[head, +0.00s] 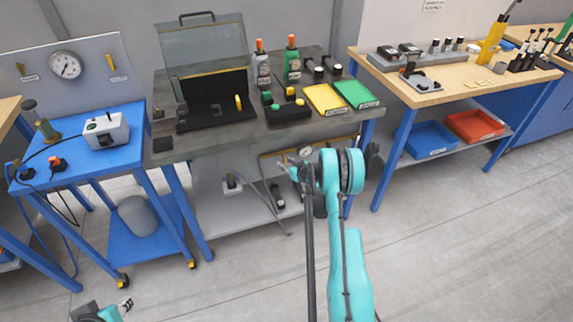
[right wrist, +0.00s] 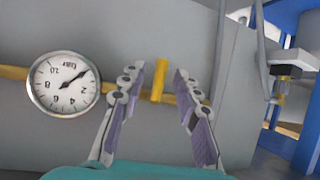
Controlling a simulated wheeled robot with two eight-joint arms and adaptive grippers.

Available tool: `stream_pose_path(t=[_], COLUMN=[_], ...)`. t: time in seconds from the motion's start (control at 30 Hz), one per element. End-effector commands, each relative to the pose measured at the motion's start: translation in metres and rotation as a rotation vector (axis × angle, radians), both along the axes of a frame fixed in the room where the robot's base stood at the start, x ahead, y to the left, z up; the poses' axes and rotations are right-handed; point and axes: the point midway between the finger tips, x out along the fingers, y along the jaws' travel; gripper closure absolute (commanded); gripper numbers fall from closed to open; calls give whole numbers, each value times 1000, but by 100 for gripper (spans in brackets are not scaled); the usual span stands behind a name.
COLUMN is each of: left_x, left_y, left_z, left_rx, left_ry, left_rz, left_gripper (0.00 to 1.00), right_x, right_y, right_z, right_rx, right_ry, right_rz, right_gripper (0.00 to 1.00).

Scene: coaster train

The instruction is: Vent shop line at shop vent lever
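A yellow lever (right wrist: 160,80) stands upright on a yellow pipe (right wrist: 190,100) that runs along a grey panel in the right wrist view. My right gripper (right wrist: 158,88) is open, with one finger on each side of the lever and a gap to both. A round gauge (right wrist: 64,83) sits on the pipe to the left. In the head view my right gripper (head: 290,164) is low in front of the middle bench, by a panel with a gauge (head: 305,151). My left gripper (head: 124,304) shows at the bottom left; its fingers are too small to read.
Another yellow lever (head: 111,62) and gauge (head: 65,65) are on the left panel. The middle bench (head: 215,137) holds trays and bottles above my right gripper. A brass fitting (right wrist: 287,72) and blue frame are right of the lever. The floor in front is clear.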

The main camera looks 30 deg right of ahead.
Motion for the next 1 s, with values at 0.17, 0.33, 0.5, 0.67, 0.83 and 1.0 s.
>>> stream_pose_path(t=[0.17,0.33,0.5,0.67,0.83,1.0], left_x=[0,0,0,0,0,0], left_y=[0,0,0,0,0,0], left_z=[0,0,0,0,0,0], left_rx=[0,0,0,0,0,0], left_ry=[0,0,0,0,0,0], left_rz=[0,0,0,0,0,0], left_gripper=[68,68,68,68,68,68], right_x=[-22,-57,-86,-102,-106,-105], right_y=[0,2,3,4,5,5], right_z=[11,29,43,51,53,53], right_rx=[0,0,1,-1,0,0], right_ry=[0,0,0,0,0,0], right_rz=[-3,-4,-3,-2,0,0], right_gripper=[68,68,68,68,68,68])
